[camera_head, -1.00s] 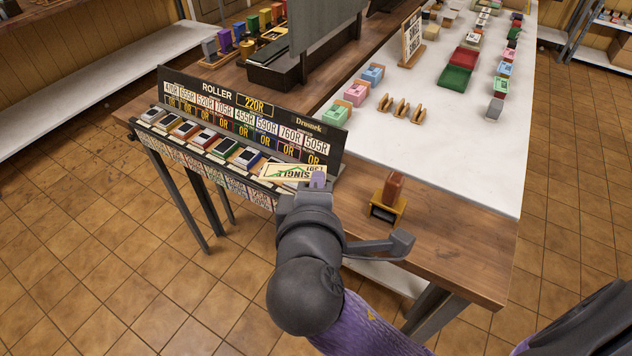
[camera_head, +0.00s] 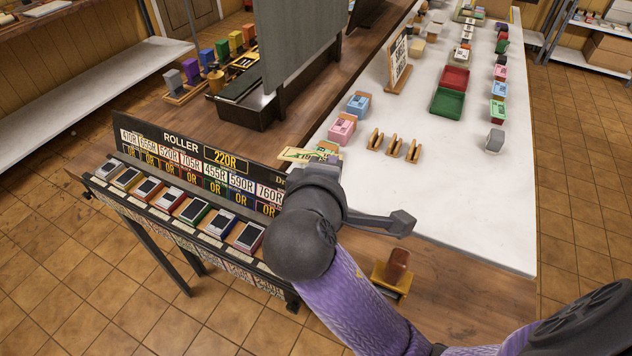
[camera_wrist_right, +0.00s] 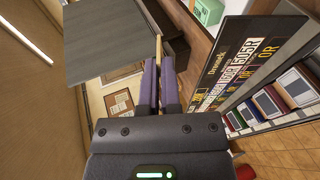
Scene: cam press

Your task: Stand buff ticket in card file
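The buff ticket (camera_head: 303,155) with a green marking shows in the head view, above the far edge of the ROLLER sign. My right gripper (camera_head: 326,150) is shut on its right end and holds it in the air. In the right wrist view the gripper's two purple fingers (camera_wrist_right: 161,84) are close together, with a thin tan edge (camera_wrist_right: 158,48) between them. Three small slotted wooden holders (camera_head: 394,146) stand on the white table, right of the ticket; I cannot tell if they are the card file. My left gripper is not in view.
The ROLLER sign (camera_head: 181,139) stands behind a row of ink pads (camera_head: 170,199). A pink box (camera_head: 342,129) and a blue box (camera_head: 358,104) are close beyond the ticket. A grey upright panel (camera_head: 296,45) stands behind. The white table's front (camera_head: 470,200) is bare.

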